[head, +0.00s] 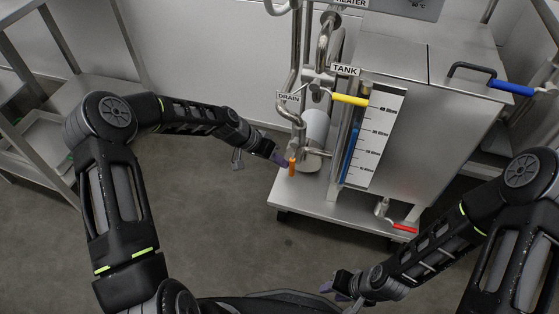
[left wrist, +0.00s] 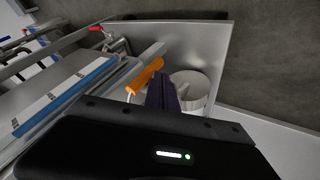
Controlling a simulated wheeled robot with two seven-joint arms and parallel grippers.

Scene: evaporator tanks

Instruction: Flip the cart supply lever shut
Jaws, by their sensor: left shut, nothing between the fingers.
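Several coloured lever handles are on the steel tank cart (head: 340,212); no label I can read says cart supply. An orange handle (head: 292,166) points down at the cart's left side, below the DRAIN sign. In the left wrist view the orange handle (left wrist: 145,76) lies just beside my left gripper's dark fingers (left wrist: 163,92). My left gripper (head: 281,158) is shut and empty, close to this handle; I cannot tell if they touch. My right gripper (head: 340,284) is low in front of the cart, away from the levers; its finger gap is unclear.
A yellow handle (head: 350,100) sits by the TANK sign, a blue handle (head: 511,88) at the right, and a red handle (head: 404,228) low in front. Pipes and a white cylinder (head: 316,126) stand behind the orange handle. Shelving (head: 40,150) is at left. The floor between is clear.

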